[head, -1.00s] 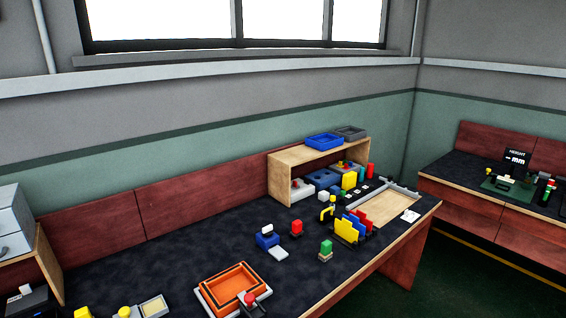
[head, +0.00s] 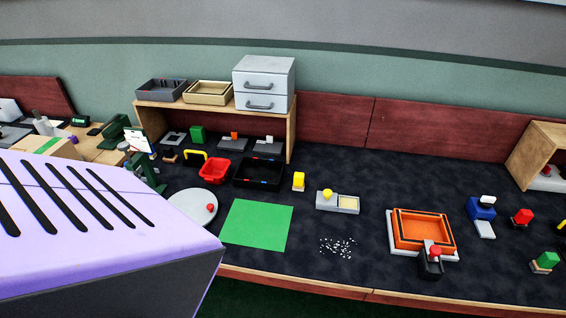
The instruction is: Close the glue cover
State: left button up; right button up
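No part is marked as glue, so I cannot tell for certain which thing is the glue cover. A small grey tray (head: 350,204) with a pale yellow inset and a yellow knob (head: 327,194) sits mid-bench in the head view. The knob is at the tray's left end, and the pale inset at the right end is uncovered. To its right a blue block (head: 481,208) with a white top stands by a pale plate (head: 485,229). Neither of my grippers is in view.
An orange tray (head: 398,231) with a red-knobbed device (head: 431,262) is front right. A green mat (head: 256,226), scattered white bits (head: 338,246) and a round grey plate (head: 190,201) lie left. A shelf (head: 290,130) with drawers (head: 264,84) stands behind. The front left is blocked from view.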

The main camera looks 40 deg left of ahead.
aim_at(327, 197)
jog(key=u, duration=1)
jog(key=k+j, duration=0.1)
jog(key=j, duration=0.7)
jog(key=k+j, duration=0.15)
jog(key=j, duration=0.25)
